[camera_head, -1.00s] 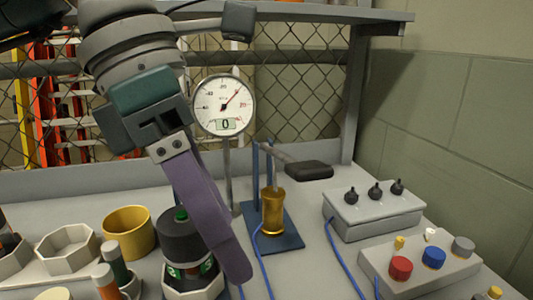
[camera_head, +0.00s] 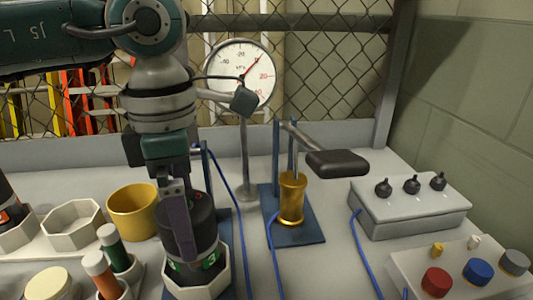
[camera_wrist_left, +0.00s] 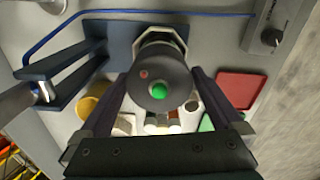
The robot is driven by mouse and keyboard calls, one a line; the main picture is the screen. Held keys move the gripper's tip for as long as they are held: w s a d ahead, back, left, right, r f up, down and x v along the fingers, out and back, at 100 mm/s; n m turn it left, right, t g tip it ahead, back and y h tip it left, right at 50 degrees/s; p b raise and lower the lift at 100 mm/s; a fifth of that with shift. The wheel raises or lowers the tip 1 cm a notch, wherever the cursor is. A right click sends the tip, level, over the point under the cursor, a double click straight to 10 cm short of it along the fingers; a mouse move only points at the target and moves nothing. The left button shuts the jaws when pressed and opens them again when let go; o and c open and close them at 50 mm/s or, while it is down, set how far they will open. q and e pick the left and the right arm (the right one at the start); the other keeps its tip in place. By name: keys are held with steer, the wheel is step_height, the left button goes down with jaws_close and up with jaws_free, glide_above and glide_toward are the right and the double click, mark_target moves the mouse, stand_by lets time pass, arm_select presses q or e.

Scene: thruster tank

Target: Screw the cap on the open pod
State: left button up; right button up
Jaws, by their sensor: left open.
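A black pod (camera_head: 205,270) with green-and-white markings stands upright in a white octagonal holder (camera_head: 200,291). A wide black cap (camera_head: 203,215) sits on top of it. In the left wrist view the cap (camera_wrist_left: 155,68) shows from above, with a green centre and a small red mark. I cannot tell how far it is threaded. My left gripper (camera_wrist_left: 160,75) is open, with one finger on each side of the cap. In the head view my left gripper (camera_head: 185,235) points down, one finger in front of the cap and pod and the other hidden. My right gripper is not in view.
An empty octagonal holder (camera_head: 72,226), yellow cup (camera_head: 133,211) and another dark pod (camera_head: 8,215) stand left. A brass cylinder (camera_head: 292,199) stands in a blue lever press (camera_head: 312,232). A gauge (camera_head: 240,75) stands behind; switch box (camera_head: 410,206) and button box (camera_head: 450,268) are right.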

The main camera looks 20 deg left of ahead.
arm_select(q)
steer(key=shift+f, duration=0.35)
steer(key=c, duration=1)
steer(key=o, duration=0.7)
steer(key=c, duration=0.7)
steer(key=shift+o, duration=0.2)
